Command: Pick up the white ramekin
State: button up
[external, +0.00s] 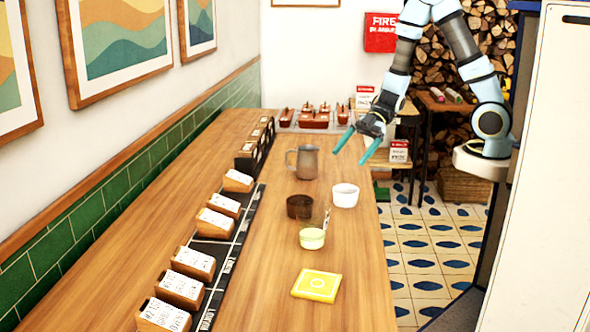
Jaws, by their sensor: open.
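The white ramekin (345,195) stands upright on the wooden counter, near its right edge. My gripper (356,153) is open and empty, with its two teal fingers pointing down and left. It appears above and beyond the ramekin in the picture, apart from it. Nothing hides the ramekin in this view.
A metal pitcher (306,162) stands behind the ramekin and a dark brown bowl (299,206) to its left. A pale green cup (312,238) and a yellow square (317,285) are nearer. Labelled wooden blocks (181,289) line the left. The counter's near right is clear.

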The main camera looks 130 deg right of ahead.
jog(key=s+f, duration=0.1)
jog(key=s+a+f+t+y, duration=0.1)
jog(key=f, duration=0.1)
jog(key=s+f+y, duration=0.1)
jog(key=shift+s+a+f+t, duration=0.1)
jog(key=shift+a+f+t, duration=0.2)
jog(key=shift+a+t, duration=0.1)
jog(key=p, duration=0.2)
send_near(339, 198)
jog(key=shift+w+f, duration=0.3)
jog(key=shift+f, duration=0.05)
jog(key=p+x, duration=0.2)
jog(key=x, duration=0.2)
jog(key=shift+w+a, duration=0.15)
jog(key=shift+w, duration=0.15)
jog(key=shift+w+f, duration=0.2)
jog(key=shift+w, duration=0.25)
jog(key=c, duration=1.1)
